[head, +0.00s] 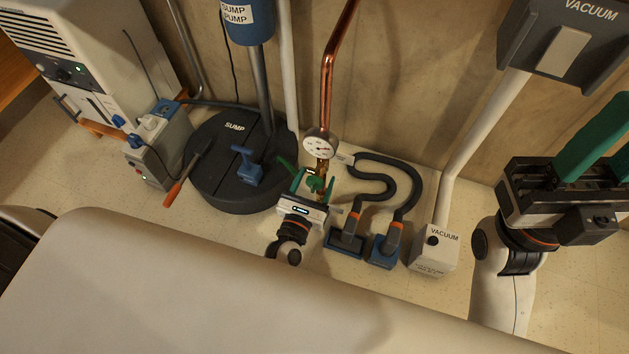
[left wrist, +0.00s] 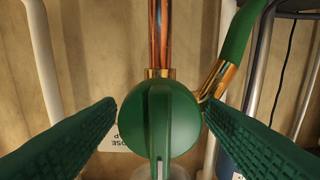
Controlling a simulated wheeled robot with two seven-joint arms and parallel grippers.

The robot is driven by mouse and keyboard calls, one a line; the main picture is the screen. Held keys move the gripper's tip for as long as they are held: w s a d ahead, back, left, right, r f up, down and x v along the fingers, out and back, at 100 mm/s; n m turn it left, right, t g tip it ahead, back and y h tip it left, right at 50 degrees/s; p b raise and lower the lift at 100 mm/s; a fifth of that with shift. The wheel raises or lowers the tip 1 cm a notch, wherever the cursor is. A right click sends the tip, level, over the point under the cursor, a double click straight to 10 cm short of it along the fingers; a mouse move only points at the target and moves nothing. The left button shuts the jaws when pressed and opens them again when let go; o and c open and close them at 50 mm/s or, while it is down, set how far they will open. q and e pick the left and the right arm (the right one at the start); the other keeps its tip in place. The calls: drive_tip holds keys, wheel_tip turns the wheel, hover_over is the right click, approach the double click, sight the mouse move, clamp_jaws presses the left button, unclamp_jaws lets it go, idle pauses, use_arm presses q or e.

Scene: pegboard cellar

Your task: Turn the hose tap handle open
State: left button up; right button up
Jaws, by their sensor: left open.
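The green hose tap handle (left wrist: 160,120) is in the middle of the left wrist view, a round hub with a raised bar running up and down the picture. Behind it are a brass collar and the copper pipe (left wrist: 161,40). My left gripper (left wrist: 160,128) is open, one green ribbed finger on each side of the handle, with a gap on both sides. In the head view the handle (head: 316,184) is small and partly hidden by my left gripper (head: 303,184). My right gripper (head: 595,145) is at the far right, away from the tap, its fingertips cut off by the frame.
A green hose (left wrist: 237,35) joins a brass fitting right of the handle. A pressure gauge (head: 320,145) sits above the tap. The black sump lid (head: 225,190) is to the left; vacuum hoses (head: 408,180) and a vacuum box (head: 435,252) are to the right.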

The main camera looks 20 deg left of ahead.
use_arm(q)
drive_tip(key=c, duration=0.9)
drive_tip(key=shift+c, duration=0.2)
